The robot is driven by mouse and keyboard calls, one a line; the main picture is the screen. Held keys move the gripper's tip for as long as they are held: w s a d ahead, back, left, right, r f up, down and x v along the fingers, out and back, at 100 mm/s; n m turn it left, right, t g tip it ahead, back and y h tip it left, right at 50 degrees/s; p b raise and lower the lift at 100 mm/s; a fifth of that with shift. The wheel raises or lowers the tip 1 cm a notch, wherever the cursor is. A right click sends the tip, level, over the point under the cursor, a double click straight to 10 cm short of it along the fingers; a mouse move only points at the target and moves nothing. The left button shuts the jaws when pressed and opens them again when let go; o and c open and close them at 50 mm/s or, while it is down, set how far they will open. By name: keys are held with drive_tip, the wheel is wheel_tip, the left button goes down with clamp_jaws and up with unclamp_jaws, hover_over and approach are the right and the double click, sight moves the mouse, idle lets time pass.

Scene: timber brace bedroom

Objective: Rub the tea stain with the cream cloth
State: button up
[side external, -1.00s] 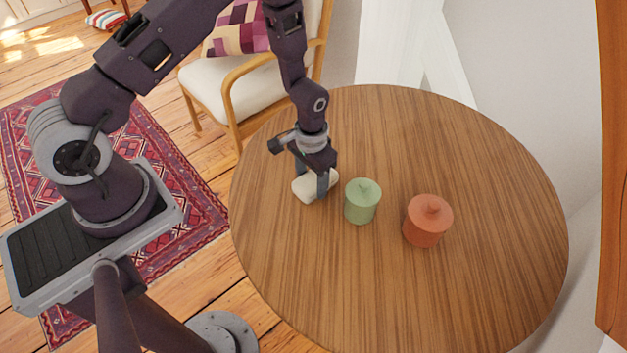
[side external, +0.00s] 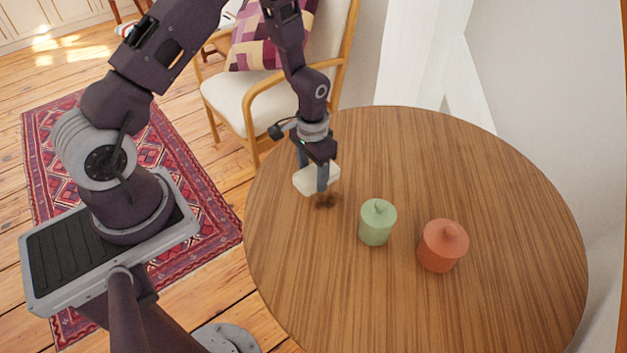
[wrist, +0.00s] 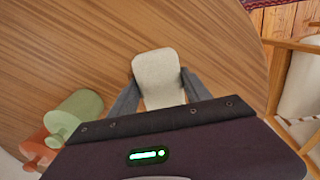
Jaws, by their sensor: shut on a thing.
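The cream cloth (side external: 313,181) is a thick, rounded pad. My gripper (side external: 314,177) is shut on it, and the wrist view shows the cloth (wrist: 158,75) between both fingers (wrist: 160,86). The tea stain (side external: 325,201) is a small dark brown patch on the wooden table, just below the cloth in the side view. Much of the stain is uncovered; I cannot tell whether the cloth touches the table or hangs just above it.
A green lidded jar (side external: 377,223) stands to the right of the stain, with an orange lidded jar (side external: 442,247) beyond it. The round table (side external: 500,190) is otherwise clear. A cushioned armchair (side external: 240,97) stands close behind the table's left edge.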

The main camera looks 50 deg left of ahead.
sight(312, 173)
drive_tip(key=shift+r, duration=2)
drive_tip(key=shift+f, duration=0.1)
